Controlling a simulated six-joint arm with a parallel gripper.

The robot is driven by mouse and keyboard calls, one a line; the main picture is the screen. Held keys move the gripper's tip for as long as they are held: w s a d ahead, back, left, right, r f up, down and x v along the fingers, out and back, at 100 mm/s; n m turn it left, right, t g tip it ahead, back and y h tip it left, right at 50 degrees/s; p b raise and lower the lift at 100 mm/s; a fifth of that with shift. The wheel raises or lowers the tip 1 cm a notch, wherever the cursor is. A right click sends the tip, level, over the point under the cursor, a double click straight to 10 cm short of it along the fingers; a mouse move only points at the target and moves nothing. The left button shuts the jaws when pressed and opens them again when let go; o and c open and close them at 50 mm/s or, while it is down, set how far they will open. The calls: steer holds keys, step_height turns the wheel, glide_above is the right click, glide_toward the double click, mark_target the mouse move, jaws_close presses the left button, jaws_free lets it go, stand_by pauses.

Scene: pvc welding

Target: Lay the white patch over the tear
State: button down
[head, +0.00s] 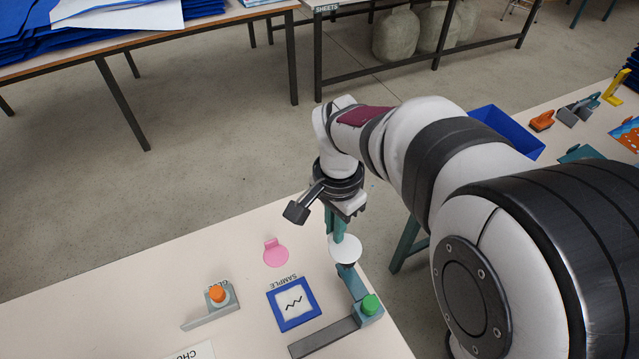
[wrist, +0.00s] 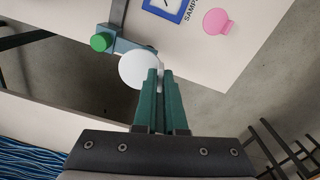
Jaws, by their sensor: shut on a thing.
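The white patch (head: 345,249) is a round disc with a small tab. My gripper (head: 339,228) is shut on its tab and holds it near the table's right edge, beside the teal fixture. In the wrist view the patch (wrist: 138,70) sits just left of my gripper's fingertips (wrist: 160,72). The tear (head: 293,302) is a black zigzag on a white sheet in a blue frame marked SAMPLE. In the head view it lies left of and nearer than the patch, uncovered. In the wrist view only part of the blue frame (wrist: 182,14) shows, at the top.
A fixture with a green knob (head: 370,304) and a long grey bar (head: 325,338) stands close to the patch. A pink tabbed disc (head: 275,254) lies flat beyond the sample. An orange knob (head: 218,293) on a grey bracket stands to the left. Table around the pink disc is clear.

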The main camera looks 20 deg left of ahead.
mark_target(288, 292)
steer(key=s+a+f+m, duration=0.3)
steer(key=s+a+f, duration=0.3)
steer(key=s+a, duration=0.1)
steer(key=f, duration=0.9)
steer(key=shift+w+a+f, duration=0.1)
steer(key=shift+a+f, duration=0.05)
steer(key=shift+a, duration=0.05)
steer(key=shift+f, duration=0.1)
steer(key=c, duration=1)
jaws_free()
